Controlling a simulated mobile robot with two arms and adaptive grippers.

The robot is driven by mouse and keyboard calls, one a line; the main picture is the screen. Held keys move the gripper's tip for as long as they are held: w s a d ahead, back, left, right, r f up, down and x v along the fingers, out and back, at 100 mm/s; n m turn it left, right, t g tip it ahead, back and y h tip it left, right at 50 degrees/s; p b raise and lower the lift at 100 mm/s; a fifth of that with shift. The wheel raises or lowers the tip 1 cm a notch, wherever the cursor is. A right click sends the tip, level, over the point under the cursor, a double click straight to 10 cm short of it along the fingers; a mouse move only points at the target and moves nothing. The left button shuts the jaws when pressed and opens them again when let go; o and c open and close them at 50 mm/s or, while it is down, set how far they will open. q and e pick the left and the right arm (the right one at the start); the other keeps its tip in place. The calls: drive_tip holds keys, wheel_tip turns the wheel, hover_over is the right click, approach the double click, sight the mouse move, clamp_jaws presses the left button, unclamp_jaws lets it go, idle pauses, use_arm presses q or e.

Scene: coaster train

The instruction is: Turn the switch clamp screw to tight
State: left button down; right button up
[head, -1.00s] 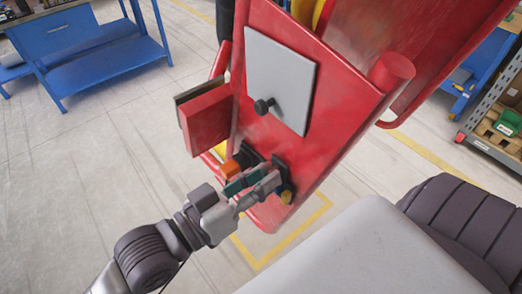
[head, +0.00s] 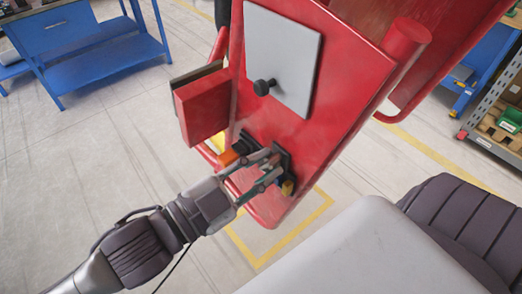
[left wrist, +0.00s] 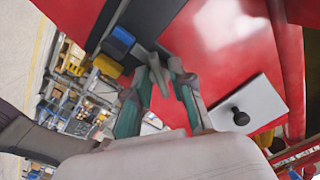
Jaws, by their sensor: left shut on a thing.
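My left gripper (head: 272,168) reaches in from the lower left to the lower end of a red car body. Its fingers are at a dark clamp fitting (head: 284,160) there. In the left wrist view, the two fingers with green inner pads (left wrist: 160,68) close around a small grey piece, seemingly the switch clamp screw (left wrist: 160,78). The fingers hide most of it, and its tightness cannot be read. A yellow block (left wrist: 107,66) and a blue block (left wrist: 118,40) sit beside the fingertips. My right gripper is not in view.
A grey panel with a black knob (head: 264,87) is above the gripper. An orange block (head: 228,157) and a red box (head: 202,105) stand left of the fingers. A blue workbench (head: 95,50) is at the far left. The floor at lower left is open.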

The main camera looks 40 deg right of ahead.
use_arm(q)
drive_tip(key=m+b, duration=0.1)
drive_tip(key=m, duration=0.3)
drive_tip(key=shift+f+m, duration=0.1)
drive_tip(key=shift+m, duration=0.3)
drive_tip(key=m, duration=0.4)
drive_tip(key=shift+m+b, duration=0.3)
drive_tip(key=shift+b, duration=0.05)
drive_tip(key=c, duration=1.3)
unclamp_jaws()
drive_tip(key=a, duration=0.8)
drive_tip(key=s+a, duration=0.1)
drive_tip(key=a, duration=0.3)
